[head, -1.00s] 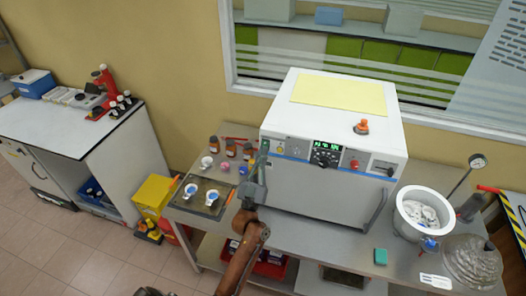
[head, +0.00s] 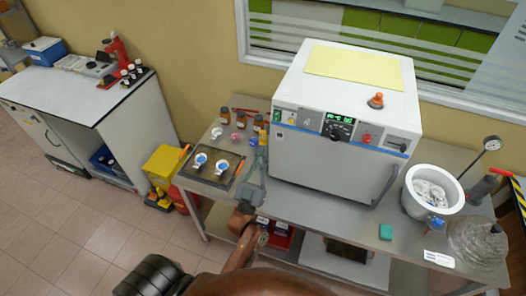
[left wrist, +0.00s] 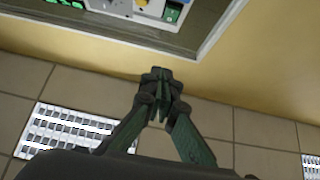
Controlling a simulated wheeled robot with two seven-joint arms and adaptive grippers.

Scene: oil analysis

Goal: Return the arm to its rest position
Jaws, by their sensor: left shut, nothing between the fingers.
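My left arm comes up from the bottom of the head view. Its left gripper (head: 262,150) is in front of the left edge of the white oven (head: 330,170), beside the dark tray on the bench. In the left wrist view the left gripper's green fingers (left wrist: 160,82) meet at the tips with nothing between them. The wall and ceiling lights show behind the fingers, and part of the oven's control panel (left wrist: 150,10) shows at the top. My right gripper is not in view.
The dark tray (head: 211,182) holds two small white-and-blue dishes. Several brown bottles (head: 241,120) stand behind it. A yellow box (head: 165,163) stands on the left.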

